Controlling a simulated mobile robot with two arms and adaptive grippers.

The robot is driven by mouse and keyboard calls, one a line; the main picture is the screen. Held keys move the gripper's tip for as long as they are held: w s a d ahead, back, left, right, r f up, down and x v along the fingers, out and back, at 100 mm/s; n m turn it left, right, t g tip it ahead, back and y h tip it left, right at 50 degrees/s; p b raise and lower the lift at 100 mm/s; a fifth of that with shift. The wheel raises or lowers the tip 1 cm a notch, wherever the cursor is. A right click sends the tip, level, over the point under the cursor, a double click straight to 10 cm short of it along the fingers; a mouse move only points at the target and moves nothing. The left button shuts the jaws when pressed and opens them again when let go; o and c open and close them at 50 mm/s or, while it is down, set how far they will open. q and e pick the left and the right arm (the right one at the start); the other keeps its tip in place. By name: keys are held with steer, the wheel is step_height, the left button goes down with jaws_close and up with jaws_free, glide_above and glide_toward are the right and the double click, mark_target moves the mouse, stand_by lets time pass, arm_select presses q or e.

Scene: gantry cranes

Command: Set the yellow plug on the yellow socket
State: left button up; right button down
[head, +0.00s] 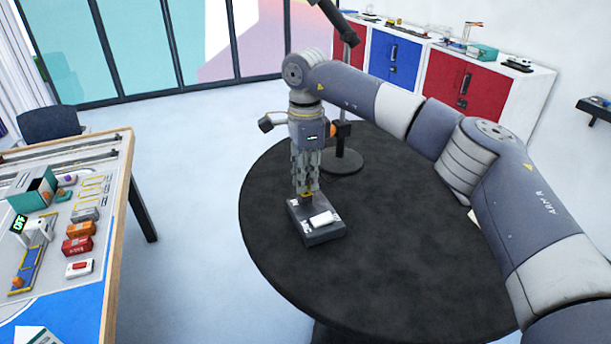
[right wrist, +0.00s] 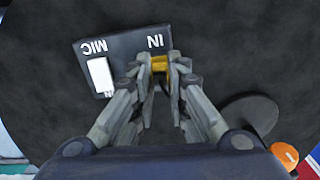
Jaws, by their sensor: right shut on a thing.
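My right gripper (head: 306,188) points straight down over the round black table, shut on the small yellow plug (head: 307,197). In the right wrist view the yellow plug (right wrist: 159,64) sits between the fingertips (right wrist: 159,71), at the edge of a dark box (right wrist: 125,60) beside its "IN" label. The dark box (head: 318,236) lies on the table under the gripper. I cannot make out the yellow socket; the plug and fingers may cover it. Whether the plug touches the box is unclear. My left gripper is not in view.
A white block (head: 322,218) lies on the box near "MIC". A dark stand with a round base (head: 343,162) rises just behind the gripper. The front of the black table (head: 390,270) is clear. A workbench (head: 119,190) with several small items stands left.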

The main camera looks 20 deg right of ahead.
steer(key=shift+f, duration=0.15)
stand_by(0.7)
steer(key=c, duration=1.5)
jaws_free()
steer(key=o, duration=0.5)
